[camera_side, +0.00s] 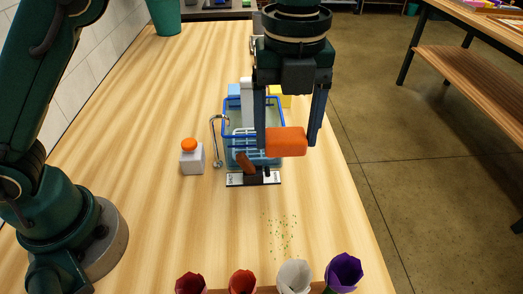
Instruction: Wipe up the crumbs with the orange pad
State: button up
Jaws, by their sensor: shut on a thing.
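My gripper (288,148) is shut on the orange pad (287,142) and holds it between its two fingers, in front of the blue wire rack. The pad appears to be above the table, behind the crumbs. The crumbs (283,235) are small green specks scattered on the wooden table (140,200), between the rack and the row of flowers. The pad and the crumbs are apart. Part of the rack is hidden behind the pad and gripper.
A blue rack with a basin (232,118) stands behind. A dark-and-white tray (236,180) with a brown item lies before it. A grey dispenser with an orange top (191,158) is at left. Coloured flower cones (294,275) line the front. The table's right edge is close to the crumbs.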

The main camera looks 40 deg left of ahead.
notch_tip(320, 180, down, 13)
jog(key=shift+r, duration=0.1)
jog(key=shift+s+d+f, duration=0.15)
jog(key=shift+f, duration=0.2)
jog(key=shift+s+d+f, duration=0.15)
jog(key=shift+f, duration=0.2)
jog(key=shift+s+d, duration=3.45)
jog(key=shift+w+a, duration=3.7)
jog(key=shift+w, duration=0.25)
jog(key=shift+w+d, duration=0.25)
jog(key=shift+d, duration=0.1)
jog(key=shift+s+d, duration=3.75)
jog(key=shift+s, duration=0.1)
jog(key=shift+w+a, duration=3.75)
jog(key=shift+w+r, duration=0.1)
jog(key=shift+r, duration=0.15)
notch_tip(320, 180, up, 8)
jog(key=shift+f, duration=0.2)
jog(key=shift+a, duration=0.1)
